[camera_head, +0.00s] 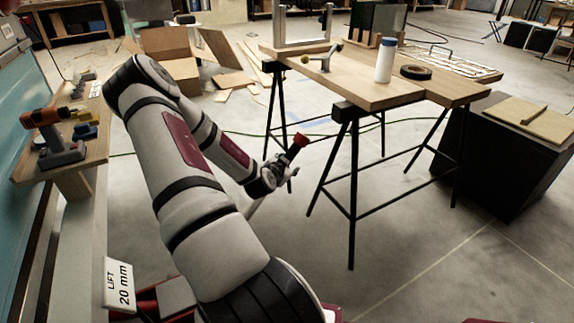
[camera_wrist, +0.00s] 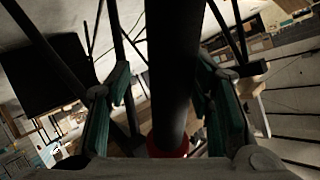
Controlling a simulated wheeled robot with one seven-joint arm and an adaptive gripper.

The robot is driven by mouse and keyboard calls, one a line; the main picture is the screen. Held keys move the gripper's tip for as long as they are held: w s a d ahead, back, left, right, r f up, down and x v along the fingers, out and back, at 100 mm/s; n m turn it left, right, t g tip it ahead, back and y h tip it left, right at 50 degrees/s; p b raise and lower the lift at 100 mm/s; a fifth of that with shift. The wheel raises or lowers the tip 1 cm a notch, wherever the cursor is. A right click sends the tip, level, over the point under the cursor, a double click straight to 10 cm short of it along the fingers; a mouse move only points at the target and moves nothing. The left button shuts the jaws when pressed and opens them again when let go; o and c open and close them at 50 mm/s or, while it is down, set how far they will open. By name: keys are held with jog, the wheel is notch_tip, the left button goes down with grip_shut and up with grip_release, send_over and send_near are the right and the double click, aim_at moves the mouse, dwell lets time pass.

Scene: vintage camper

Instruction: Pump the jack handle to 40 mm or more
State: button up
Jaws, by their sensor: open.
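The jack handle (camera_head: 296,148) has a red end and slants up just beyond my gripper in the head view. In the wrist view a dark bar, seemingly the handle (camera_wrist: 174,70), runs between my fingers, with a red band at its lower end. My gripper (camera_head: 272,175) is open around the handle, with a green-padded finger on each side in the wrist view (camera_wrist: 167,105). Dark gaps show between pads and bar. The red jack (camera_head: 150,300) is partly hidden behind my arm at the bottom left. A sign (camera_head: 118,284) there reads "LIFT 20 mm".
A trestle table (camera_head: 400,97) with a white bottle (camera_head: 385,60) and black tape roll (camera_head: 416,72) stands right of the handle. A wooden shelf (camera_head: 85,160) with a drill (camera_head: 50,135) juts from the teal camper side at left. Open floor lies below the table.

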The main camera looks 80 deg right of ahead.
jog(key=v, duration=1.2)
dwell(0.3)
